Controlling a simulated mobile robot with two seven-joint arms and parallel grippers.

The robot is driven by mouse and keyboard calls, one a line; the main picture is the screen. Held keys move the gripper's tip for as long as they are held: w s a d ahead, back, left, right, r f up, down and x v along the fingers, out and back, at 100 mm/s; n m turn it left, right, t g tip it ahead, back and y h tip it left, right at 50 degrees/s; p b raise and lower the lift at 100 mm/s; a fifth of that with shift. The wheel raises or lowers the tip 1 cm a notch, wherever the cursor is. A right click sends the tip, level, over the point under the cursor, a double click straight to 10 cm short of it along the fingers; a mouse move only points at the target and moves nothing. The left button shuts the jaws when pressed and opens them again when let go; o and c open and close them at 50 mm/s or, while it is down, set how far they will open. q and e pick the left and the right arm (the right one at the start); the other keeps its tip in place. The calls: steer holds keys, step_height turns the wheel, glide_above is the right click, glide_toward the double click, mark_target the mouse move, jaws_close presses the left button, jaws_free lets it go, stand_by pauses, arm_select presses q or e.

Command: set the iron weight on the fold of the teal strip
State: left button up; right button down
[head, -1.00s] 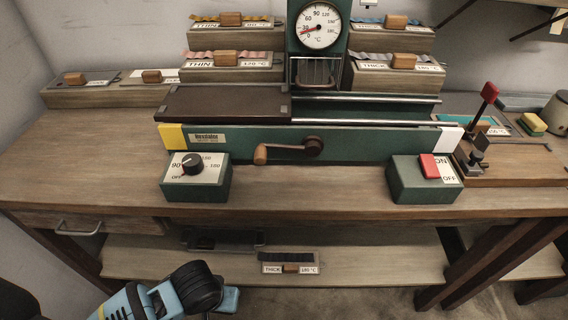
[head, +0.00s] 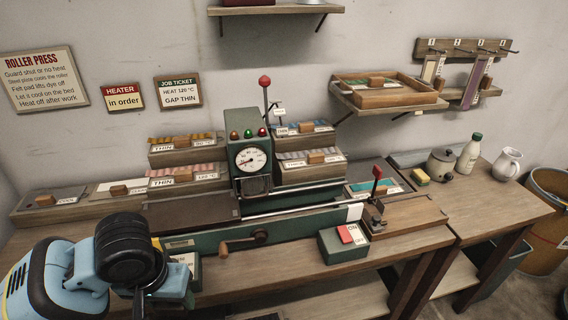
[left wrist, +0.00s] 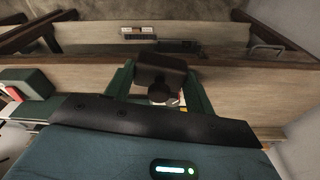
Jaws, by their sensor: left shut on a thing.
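My left gripper (left wrist: 160,92) is shut on a dark block with a round knob, which looks like the iron weight (left wrist: 160,72). The block sits between the green fingers in the left wrist view. In the head view my left arm covers the lower left, and the weight cannot be made out there. A teal strip (head: 362,187) shows in a labelled holder on the bench, right of the roller press and behind the wooden lever board. Its fold cannot be made out. The held weight is well to the left of this strip. My right gripper is out of view.
The green roller press (head: 290,222) with its crank (head: 240,241) fills the bench middle. The switch box (head: 342,243) and red-knobbed lever board (head: 402,215) stand to its right.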

arm_select(q)
steer(key=r, duration=0.4)
steer(key=shift+s+a+p, duration=0.2)
steer(key=shift+s+p, duration=0.05)
steer(key=shift+p, duration=0.1)
steer(key=shift+f, duration=0.15)
